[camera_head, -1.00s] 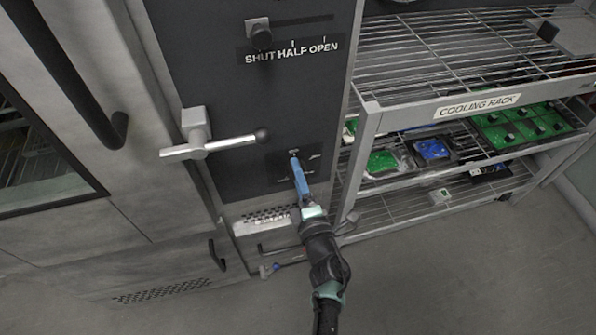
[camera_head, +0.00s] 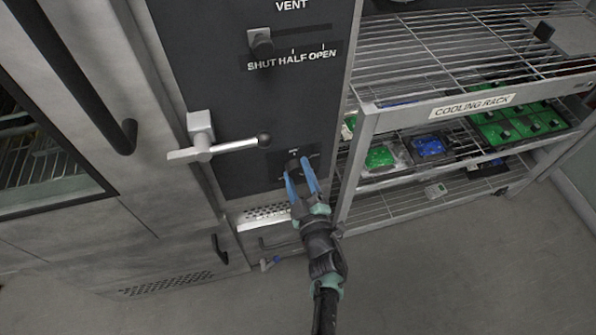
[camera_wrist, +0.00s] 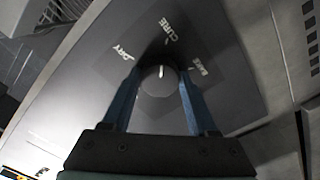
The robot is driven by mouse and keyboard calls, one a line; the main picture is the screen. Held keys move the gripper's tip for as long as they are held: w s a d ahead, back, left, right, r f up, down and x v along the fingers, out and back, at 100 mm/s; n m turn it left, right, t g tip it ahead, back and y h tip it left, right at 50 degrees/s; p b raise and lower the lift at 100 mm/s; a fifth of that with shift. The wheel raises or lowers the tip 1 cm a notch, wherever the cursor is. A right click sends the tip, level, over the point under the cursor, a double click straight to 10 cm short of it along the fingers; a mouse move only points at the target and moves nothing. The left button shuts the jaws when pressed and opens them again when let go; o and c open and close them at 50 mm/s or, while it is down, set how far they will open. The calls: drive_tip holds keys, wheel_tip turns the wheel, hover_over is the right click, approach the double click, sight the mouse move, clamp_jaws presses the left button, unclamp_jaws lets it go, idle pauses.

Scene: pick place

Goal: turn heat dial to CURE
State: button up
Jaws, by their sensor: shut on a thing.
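The heat dial (camera_wrist: 158,85) is a round dark knob with a white pointer line, on a dark panel marked DRY, CURE and BAKE. In the wrist view its pointer points up, towards the CURE label (camera_wrist: 172,28). DRY (camera_wrist: 122,52) is to the left and BAKE (camera_wrist: 195,66) to the right. My gripper (camera_wrist: 158,80) has its two blue fingers on either side of the dial, shut on it. In the head view my gripper (camera_head: 297,172) reaches up to the low part of the dark panel (camera_head: 245,90), and the dial is mostly hidden there.
Above left on the panel are a lever handle (camera_head: 232,146) and a vent slider (camera_head: 262,43) at SHUT. A cooling rack (camera_head: 430,112) with green and blue boards stands close on the right. The oven door handle (camera_head: 75,80) is at the left. Floor (camera_head: 450,270) is clear at lower right.

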drive_tip(key=shift+m, duration=0.6)
drive_tip(key=o, duration=1.4)
drive_tip(key=p+v, duration=0.3)
drive_tip(key=v, duration=1)
drive_tip(key=shift+w, duration=0.1)
